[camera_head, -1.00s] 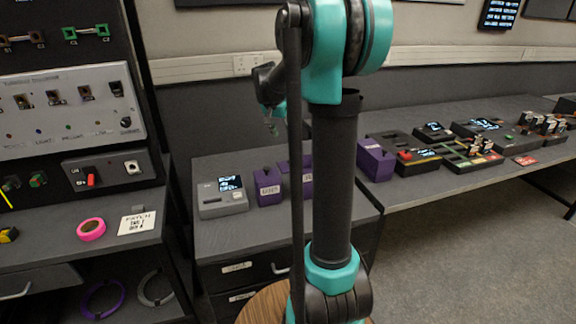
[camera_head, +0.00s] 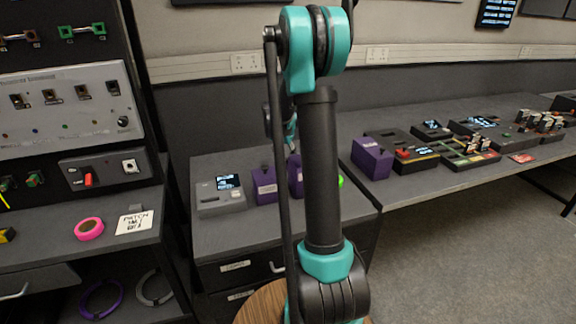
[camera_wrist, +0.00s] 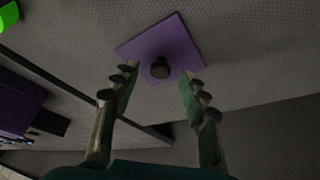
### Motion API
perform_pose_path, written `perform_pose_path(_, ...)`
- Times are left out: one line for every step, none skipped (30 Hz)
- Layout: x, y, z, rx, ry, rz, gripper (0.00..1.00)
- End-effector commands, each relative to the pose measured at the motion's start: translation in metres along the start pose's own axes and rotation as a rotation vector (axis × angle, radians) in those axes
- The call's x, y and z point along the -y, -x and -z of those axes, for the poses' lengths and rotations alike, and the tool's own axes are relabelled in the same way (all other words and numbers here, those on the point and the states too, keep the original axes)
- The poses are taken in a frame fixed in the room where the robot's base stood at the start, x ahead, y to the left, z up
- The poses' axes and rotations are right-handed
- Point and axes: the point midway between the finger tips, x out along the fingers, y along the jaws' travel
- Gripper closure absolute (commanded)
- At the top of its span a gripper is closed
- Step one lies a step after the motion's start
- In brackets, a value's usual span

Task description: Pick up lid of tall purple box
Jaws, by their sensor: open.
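A square purple lid (camera_wrist: 178,45) with a dark round knob (camera_wrist: 160,69) shows at the upper middle of the wrist view. I cannot tell whether it sits on a box or on the table. My gripper (camera_wrist: 158,74) is open, with its two fingers on either side of the knob in the picture and nothing visibly held. In the head view, two purple boxes stand on the left table: a shorter labelled one (camera_head: 264,187) and another (camera_head: 296,176) largely hidden by my arm. My gripper is mostly hidden behind the arm there.
A grey device with a screen (camera_head: 220,196) stands left of the purple boxes. A bright green object (camera_head: 341,182) shows just right of my arm. A wall runs behind.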

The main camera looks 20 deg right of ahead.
Motion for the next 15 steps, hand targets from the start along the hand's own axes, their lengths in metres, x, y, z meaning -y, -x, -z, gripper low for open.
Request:
perform_pose_path(0.0001,-0.0055,0.0001,0.0,0.0,0.0,0.56)
perform_pose_path(0.0,-0.0075,0.0,0.0,0.0,0.0,0.56)
perform_pose_path(0.0,-0.0094,0.0,0.0,0.0,0.0,0.56)
perform_pose_path(0.0,-0.0104,-0.0001,0.0,0.0,0.0,0.56)
perform_pose_path(0.0,-0.011,-0.0001,0.0,0.0,0.0,0.56)
perform_pose_path(0.0,-0.0114,-0.0001,0.0,0.0,0.0,0.56)
perform_pose_path(0.0,-0.0114,-0.0002,0.0,0.0,0.0,0.56)
perform_pose_path(0.0,-0.0113,-0.0002,0.0,0.0,0.0,0.56)
perform_pose_path(0.0,-0.0113,-0.0002,0.0,0.0,0.0,0.56)
perform_pose_path(0.0,-0.0112,-0.0002,0.0,0.0,0.0,0.56)
perform_pose_path(0.0,-0.0112,-0.0002,0.0,0.0,0.0,0.56)
perform_pose_path(0.0,-0.0112,-0.0002,0.0,0.0,0.0,0.61)
perform_pose_path(0.0,-0.0111,-0.0002,0.0,0.0,0.0,0.64)
perform_pose_path(0.0,-0.0111,-0.0002,0.0,0.0,0.0,0.68)
perform_pose_path(0.0,-0.0111,-0.0002,0.0,0.0,0.0,0.73)
